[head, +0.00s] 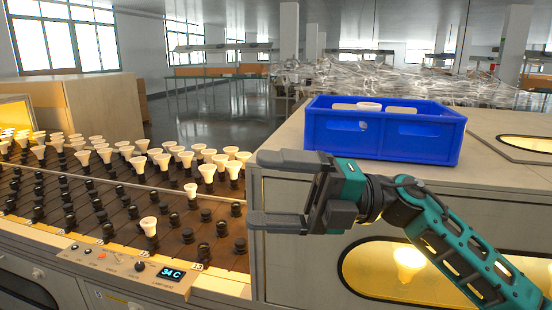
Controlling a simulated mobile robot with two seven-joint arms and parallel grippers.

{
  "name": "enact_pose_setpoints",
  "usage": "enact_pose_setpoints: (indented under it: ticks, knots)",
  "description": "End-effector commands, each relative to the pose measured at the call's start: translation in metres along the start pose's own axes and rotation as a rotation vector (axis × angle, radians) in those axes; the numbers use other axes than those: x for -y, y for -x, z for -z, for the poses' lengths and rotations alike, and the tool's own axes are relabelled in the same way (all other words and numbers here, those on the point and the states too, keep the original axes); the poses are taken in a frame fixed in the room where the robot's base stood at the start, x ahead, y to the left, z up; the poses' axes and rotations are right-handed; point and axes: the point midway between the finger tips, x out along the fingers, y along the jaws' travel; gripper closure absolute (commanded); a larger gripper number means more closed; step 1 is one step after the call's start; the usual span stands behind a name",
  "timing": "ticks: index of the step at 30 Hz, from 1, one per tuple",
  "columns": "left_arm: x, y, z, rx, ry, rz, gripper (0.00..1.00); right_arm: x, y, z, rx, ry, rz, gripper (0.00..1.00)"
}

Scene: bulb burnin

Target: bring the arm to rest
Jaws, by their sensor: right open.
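My right gripper (278,191) comes in from the right on a teal and black arm. Its two dark grey fingers point left, one above the other, with a wide empty gap between them. It hovers in front of the cabinet's near edge, to the left of and below a blue crate. No object is between the fingers. My left gripper does not show.
A blue crate (385,146) with several pale bulbs in it stands on the cabinet top. A sloped rack (120,222) of black sockets, many with white bulbs, fills the left.

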Motion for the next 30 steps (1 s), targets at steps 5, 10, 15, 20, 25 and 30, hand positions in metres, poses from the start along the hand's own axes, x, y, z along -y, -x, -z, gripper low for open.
enact_pose_setpoints:
  ticks: [5, 10, 15, 20, 25, 30]
  knots:
    - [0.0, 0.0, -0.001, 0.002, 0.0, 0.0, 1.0, 0.03, 0.017, -0.011, 0.254, -0.231, -0.277, 0.08]
    - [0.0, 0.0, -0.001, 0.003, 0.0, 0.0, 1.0, 0.078, 0.055, -0.02, 0.546, -0.473, -0.474, 0.08]
    - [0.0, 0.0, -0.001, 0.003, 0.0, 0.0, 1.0, 0.15, 0.106, -0.009, 0.871, -0.74, -0.6, 0.08]
    - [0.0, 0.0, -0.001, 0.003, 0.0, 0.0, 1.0, 0.232, 0.155, 0.034, 1.191, -1.011, -0.655, 0.08]
    - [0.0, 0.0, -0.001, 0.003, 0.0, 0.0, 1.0, 0.315, 0.198, 0.115, 1.519, -1.302, -0.643, 0.08]
    - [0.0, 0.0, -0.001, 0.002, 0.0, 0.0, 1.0, 0.362, 0.219, 0.189, 1.735, -1.51, -0.596, 0.08]
